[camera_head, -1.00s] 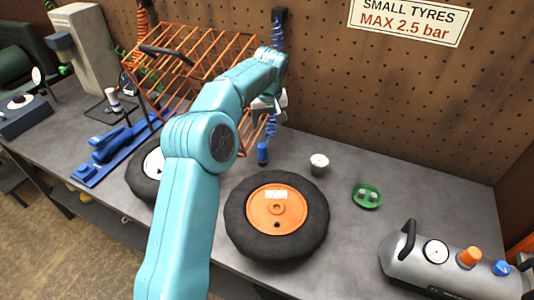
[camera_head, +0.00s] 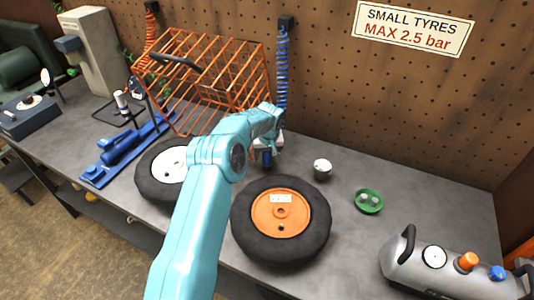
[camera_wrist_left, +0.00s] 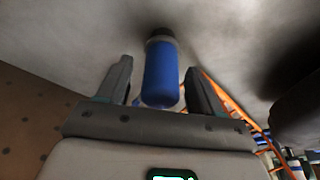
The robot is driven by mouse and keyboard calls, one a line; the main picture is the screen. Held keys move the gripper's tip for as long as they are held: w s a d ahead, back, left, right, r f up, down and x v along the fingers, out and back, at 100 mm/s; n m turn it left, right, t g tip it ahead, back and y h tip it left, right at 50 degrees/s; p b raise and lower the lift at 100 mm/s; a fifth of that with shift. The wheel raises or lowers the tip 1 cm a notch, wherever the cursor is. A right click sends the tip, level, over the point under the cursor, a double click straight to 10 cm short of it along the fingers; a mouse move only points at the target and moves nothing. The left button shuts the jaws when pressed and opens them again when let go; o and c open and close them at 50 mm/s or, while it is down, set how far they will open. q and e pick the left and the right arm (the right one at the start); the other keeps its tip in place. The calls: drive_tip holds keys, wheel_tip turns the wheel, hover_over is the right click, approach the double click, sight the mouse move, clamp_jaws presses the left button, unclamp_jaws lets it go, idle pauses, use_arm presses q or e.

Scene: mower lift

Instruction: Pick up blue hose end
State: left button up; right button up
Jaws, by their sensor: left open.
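The blue hose (camera_head: 282,65) hangs coiled from a dark bracket on the pegboard. Its blue end (camera_head: 266,158) shows low beside my left gripper (camera_head: 268,143) in the head view. In the left wrist view the blue hose end (camera_wrist_left: 161,75) is a blue cylinder with a dark tip, between the two fingers of my left gripper (camera_wrist_left: 160,85). The fingers are open, with a gap on both sides of the cylinder. My arm hides part of the hose in the head view. My right gripper is not in view.
A tyre with an orange hub (camera_head: 281,212) lies right of my arm, and one with a white hub (camera_head: 172,160) lies behind it. An orange wire cage (camera_head: 215,75) stands behind. A small cup (camera_head: 322,168), green dish (camera_head: 369,200) and grey tank (camera_head: 445,272) are to the right.

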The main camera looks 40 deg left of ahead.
use_arm(q)
drive_tip(key=shift+s+d+r, duration=0.15)
drive_tip(key=shift+s+r, duration=0.05)
drive_tip(key=shift+w+f, duration=0.15)
drive_tip(key=shift+f, duration=0.05)
drive_tip(key=c, duration=1)
drive_tip(key=shift+c, duration=0.8)
drive_tip(key=shift+r, duration=0.7)
wheel_tip(320, 180, up, 3)
drive_tip(key=shift+f+p, duration=0.15)
drive_tip(key=shift+p, duration=0.6)
drive_tip(key=w+d+b, duration=0.1)
drive_tip(key=d, duration=0.1)
drive_tip(key=d+b, duration=0.1)
drive_tip(key=d, duration=0.2)
drive_tip(key=w+d+f+b, duration=0.1)
drive_tip(key=d, duration=0.1)
drive_tip(key=shift+w+d, duration=0.15)
drive_tip(key=shift+w, duration=0.15)
drive_tip(key=w+d+p, duration=0.2)
drive_tip(key=d, duration=0.5)
drive_tip(key=w+d+p, duration=0.1)
drive_tip(key=w+d, duration=0.1)
drive_tip(key=d, duration=0.6)
drive_tip(key=w+d+r+p, duration=0.1)
drive_tip(key=w+d+p, duration=0.1)
drive_tip(key=d, duration=0.5)
drive_tip(key=shift+w+d+p, duration=0.3)
drive_tip(key=shift+w+d, duration=0.1)
drive_tip(key=shift+w, duration=0.05)
